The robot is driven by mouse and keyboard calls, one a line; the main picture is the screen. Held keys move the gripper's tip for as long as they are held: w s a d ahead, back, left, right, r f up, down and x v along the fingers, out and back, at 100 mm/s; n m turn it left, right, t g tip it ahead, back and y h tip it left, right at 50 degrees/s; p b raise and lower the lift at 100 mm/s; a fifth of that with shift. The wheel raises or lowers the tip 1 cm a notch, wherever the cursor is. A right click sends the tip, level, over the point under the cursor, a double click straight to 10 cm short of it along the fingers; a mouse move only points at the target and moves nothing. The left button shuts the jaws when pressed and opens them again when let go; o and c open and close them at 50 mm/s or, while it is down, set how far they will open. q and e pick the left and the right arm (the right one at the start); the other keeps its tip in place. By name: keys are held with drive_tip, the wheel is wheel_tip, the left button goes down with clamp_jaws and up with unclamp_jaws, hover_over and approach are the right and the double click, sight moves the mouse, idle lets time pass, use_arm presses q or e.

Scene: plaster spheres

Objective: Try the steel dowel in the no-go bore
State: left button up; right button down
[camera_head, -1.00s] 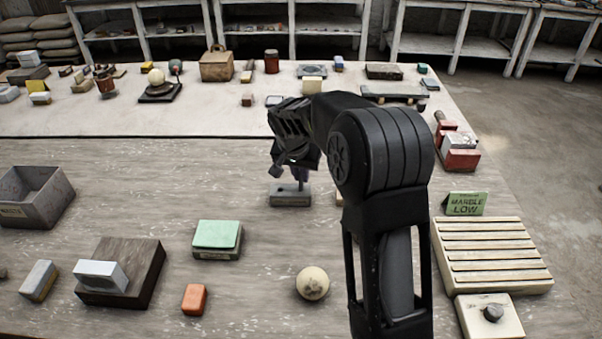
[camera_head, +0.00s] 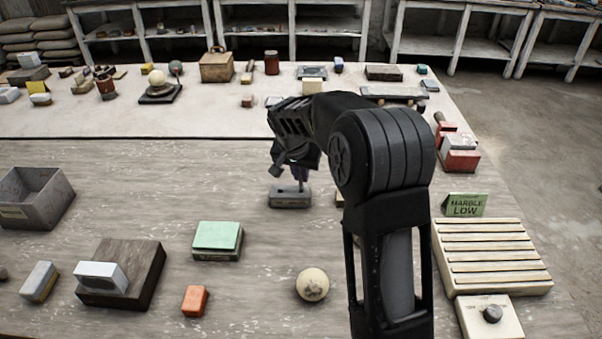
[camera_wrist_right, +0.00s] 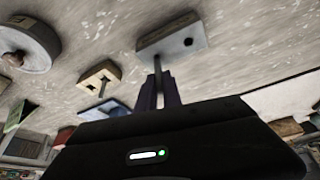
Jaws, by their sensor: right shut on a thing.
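My right gripper (camera_head: 299,172) is shut on a thin steel dowel (camera_wrist_right: 157,68), which points down at a grey gauge block (camera_head: 290,198). The block also shows in the right wrist view (camera_wrist_right: 170,32), with one dark open bore (camera_wrist_right: 188,42) in its face. The dowel's tip meets the block beside that open bore, toward its other end. I cannot tell whether the tip is inside a bore or only touching the surface. The dowel is about upright in the head view. My left gripper is not in view.
A plaster ball (camera_head: 312,285), a green-topped block (camera_head: 217,240) and an orange block (camera_head: 194,300) lie nearer. A ribbed pale rack (camera_head: 492,257) and a "MARBLE LOW" sign (camera_head: 466,205) stand right. A grey bin (camera_head: 36,199) stands left.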

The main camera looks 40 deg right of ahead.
drive_tip(key=shift+f+b, duration=0.3)
drive_tip(key=shift+f, duration=0.1)
idle(0.3)
drive_tip(key=shift+r, duration=0.2)
idle(0.6)
drive_tip(key=shift+r+p, duration=1.7)
drive_tip(key=shift+r, duration=0.65)
